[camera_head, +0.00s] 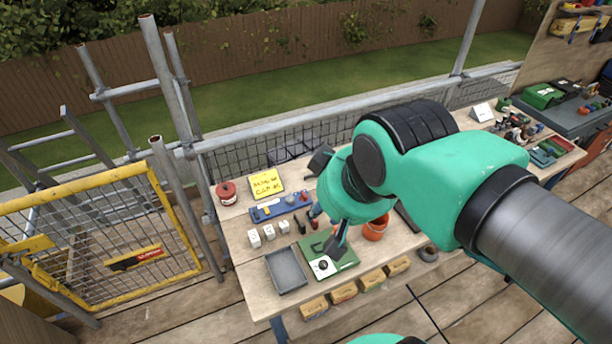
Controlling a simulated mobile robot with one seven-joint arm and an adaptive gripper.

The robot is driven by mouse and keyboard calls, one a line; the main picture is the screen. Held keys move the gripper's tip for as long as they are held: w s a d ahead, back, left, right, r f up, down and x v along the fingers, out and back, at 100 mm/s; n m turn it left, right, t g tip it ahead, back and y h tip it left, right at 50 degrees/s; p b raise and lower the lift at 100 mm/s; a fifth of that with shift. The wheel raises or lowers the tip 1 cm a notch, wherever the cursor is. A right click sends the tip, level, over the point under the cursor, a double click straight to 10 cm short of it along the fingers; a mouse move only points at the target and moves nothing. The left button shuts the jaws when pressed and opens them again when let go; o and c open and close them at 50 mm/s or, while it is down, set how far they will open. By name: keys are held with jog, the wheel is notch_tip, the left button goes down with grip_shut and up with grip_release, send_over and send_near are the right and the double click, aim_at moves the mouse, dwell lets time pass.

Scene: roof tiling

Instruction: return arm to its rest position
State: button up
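My arm, teal with black joints and a grey tube, reaches in from the right edge over the workbench. My gripper (337,240) is at its end, dark and small in the view, pointing down above a green board (343,266) on the bench. The fingers are partly covered by my wrist, and I cannot tell whether they are open or shut. I see nothing clearly held in them.
The wooden workbench (248,281) carries a grey tray (286,270), an orange bucket (375,229), a blue tool tray (281,207), a yellow sign (266,184) and a red tin (226,192). Scaffold poles and a yellow mesh gate (152,180) stand at left.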

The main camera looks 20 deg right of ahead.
notch_tip(320, 180, down, 7)
jog(key=b, duration=0.7)
jog(key=shift+f, duration=0.15)
